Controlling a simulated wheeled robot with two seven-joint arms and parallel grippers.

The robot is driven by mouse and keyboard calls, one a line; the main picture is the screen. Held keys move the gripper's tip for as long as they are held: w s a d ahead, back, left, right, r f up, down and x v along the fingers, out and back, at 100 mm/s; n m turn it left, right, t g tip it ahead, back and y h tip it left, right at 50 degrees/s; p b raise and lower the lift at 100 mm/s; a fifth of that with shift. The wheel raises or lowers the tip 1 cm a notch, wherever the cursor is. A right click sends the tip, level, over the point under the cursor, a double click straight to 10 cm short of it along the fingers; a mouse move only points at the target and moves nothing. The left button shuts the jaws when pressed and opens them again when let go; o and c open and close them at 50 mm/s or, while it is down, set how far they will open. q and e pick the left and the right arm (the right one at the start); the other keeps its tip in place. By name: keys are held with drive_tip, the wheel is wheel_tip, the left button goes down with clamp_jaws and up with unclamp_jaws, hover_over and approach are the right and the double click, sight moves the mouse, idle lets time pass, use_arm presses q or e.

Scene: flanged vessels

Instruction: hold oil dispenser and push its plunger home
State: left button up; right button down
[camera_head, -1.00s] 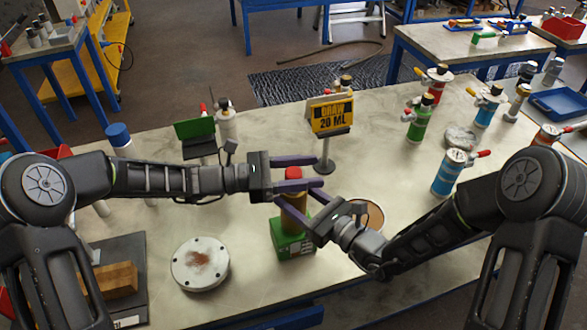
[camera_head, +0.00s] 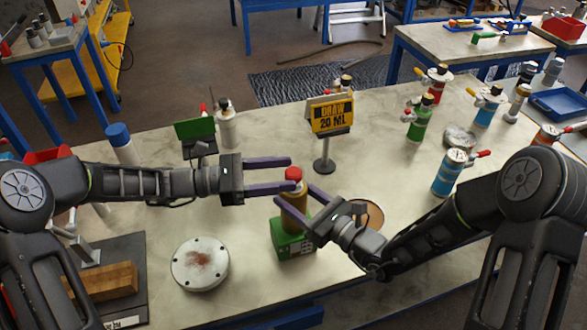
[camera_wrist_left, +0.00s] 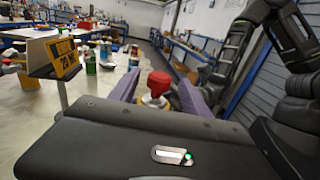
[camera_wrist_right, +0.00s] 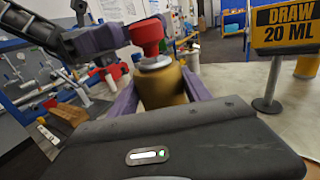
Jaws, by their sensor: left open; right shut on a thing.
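The oil dispenser (camera_head: 293,214) has a brass-coloured body and a red plunger knob (camera_head: 293,174) on top. It stands upright on a green block (camera_head: 292,241). In the left wrist view the knob (camera_wrist_left: 159,83) shows between the fingers, beyond the palm.
A yellow "DRAW 20 ML" sign (camera_head: 331,118) stands behind the dispenser. A round flanged lid (camera_head: 200,264) lies front left. A blue canister (camera_head: 452,172), a green one (camera_head: 420,118) and others stand to the right. Open tabletop lies between the sign and these canisters.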

use_arm(q)
drive_tip(key=shift+a, duration=0.2)
drive_tip(key=s+a, duration=0.1)
drive_tip(key=a, duration=1)
drive_tip(key=shift+s+a, duration=0.3)
drive_tip(key=shift+a, duration=0.05)
use_arm(e)
drive_tip(key=shift+c, duration=2)
unclamp_jaws()
drive_tip(key=v, duration=0.7)
drive_tip(key=shift+s+d, duration=0.15)
drive_tip(key=shift+d, duration=0.1)
